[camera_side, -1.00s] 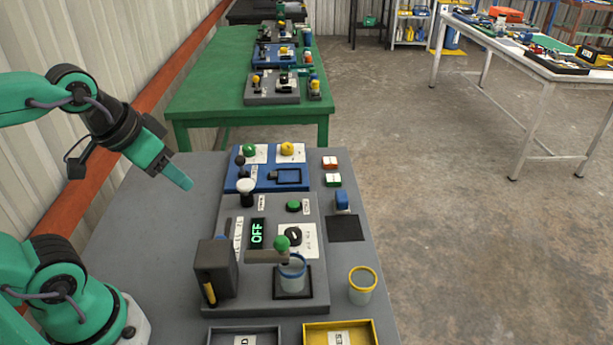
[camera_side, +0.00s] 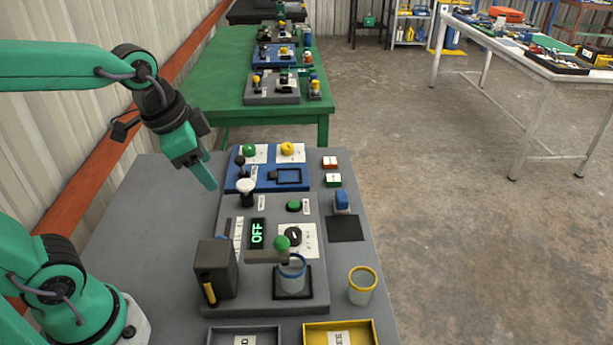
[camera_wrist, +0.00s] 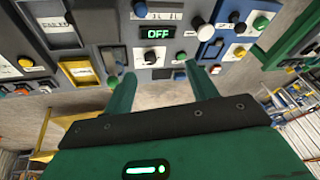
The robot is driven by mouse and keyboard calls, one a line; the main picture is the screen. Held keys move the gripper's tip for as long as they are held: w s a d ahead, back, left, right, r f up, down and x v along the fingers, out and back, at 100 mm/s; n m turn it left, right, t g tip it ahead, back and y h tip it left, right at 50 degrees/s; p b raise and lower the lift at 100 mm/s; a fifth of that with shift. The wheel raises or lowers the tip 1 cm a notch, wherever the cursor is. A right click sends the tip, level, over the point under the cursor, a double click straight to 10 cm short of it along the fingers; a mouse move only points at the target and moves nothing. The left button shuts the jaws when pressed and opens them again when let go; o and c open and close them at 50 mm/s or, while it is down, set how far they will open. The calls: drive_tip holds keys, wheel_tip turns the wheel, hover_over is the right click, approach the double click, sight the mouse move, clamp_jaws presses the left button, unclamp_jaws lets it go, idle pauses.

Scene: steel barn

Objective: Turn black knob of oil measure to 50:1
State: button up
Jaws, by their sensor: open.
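The black knob (camera_side: 293,236) sits on a white dial plate on the grey oil measure panel (camera_side: 229,293) in the side view. Its dial marks are too small to read. A green ball (camera_side: 281,243) on a short arm and a blue-rimmed cup (camera_side: 292,275) stand just in front of it. My gripper (camera_side: 208,184) is open and empty, in the air to the left of and behind the knob, pointing down. In the wrist view, its two fingers (camera_wrist: 160,75) are spread apart, with the panel beyond them.
A lit display reads OFF (camera_side: 257,234). A white-topped knob (camera_side: 246,187) and a blue panel (camera_side: 231,179) lie near my gripper. A dark box (camera_side: 216,268) stands front left. A yellow-rimmed cup (camera_side: 362,284) is at right. The table's left part is bare.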

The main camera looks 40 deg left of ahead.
drive_tip(key=w+d+f+m+g, duration=0.2)
drive_tip(key=w+d+f+m, duration=0.2)
drive_tip(key=w+m, duration=0.35)
drive_tip(key=m+g, duration=0.2)
drive_tip(key=m, duration=0.5)
hover_over(293, 232)
wheel_tip(293, 232, down, 8)
drive_tip(key=shift+r, duration=0.1)
drive_tip(key=shift+f, duration=3.95)
drive_tip(key=c, duration=1)
